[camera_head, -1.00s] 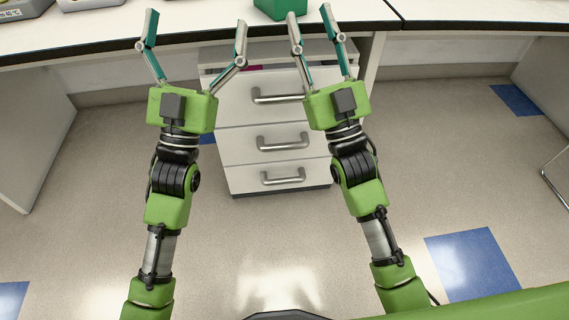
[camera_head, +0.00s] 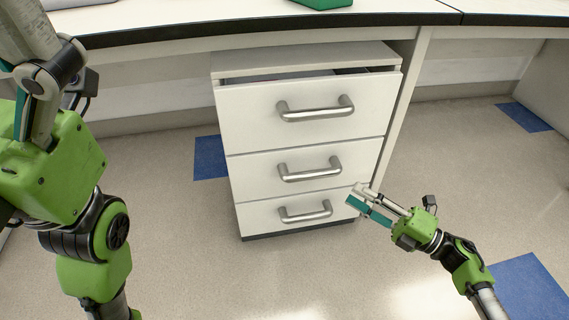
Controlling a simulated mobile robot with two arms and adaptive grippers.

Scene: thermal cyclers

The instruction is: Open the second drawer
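A white drawer cabinet (camera_head: 305,56) stands under the bench with three drawers. The top drawer (camera_head: 250,115) stands slightly out, with a dark gap above its front. The second drawer (camera_head: 255,168) in the middle looks closed, and its grey bar handle (camera_head: 310,172) is clear of any finger. My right gripper (camera_head: 356,196) is to the right of and below that handle, by the cabinet's right side. Its fingers look apart and hold nothing. My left gripper (camera_head: 36,75) is large at the upper left, partly cut off, and its finger opening cannot be judged.
The bottom drawer (camera_head: 250,217) has a like handle and looks closed. The white bench top (camera_head: 200,15) with its black edge runs above the cabinet, with a green object (camera_head: 322,3) on it. The floor in front is clear.

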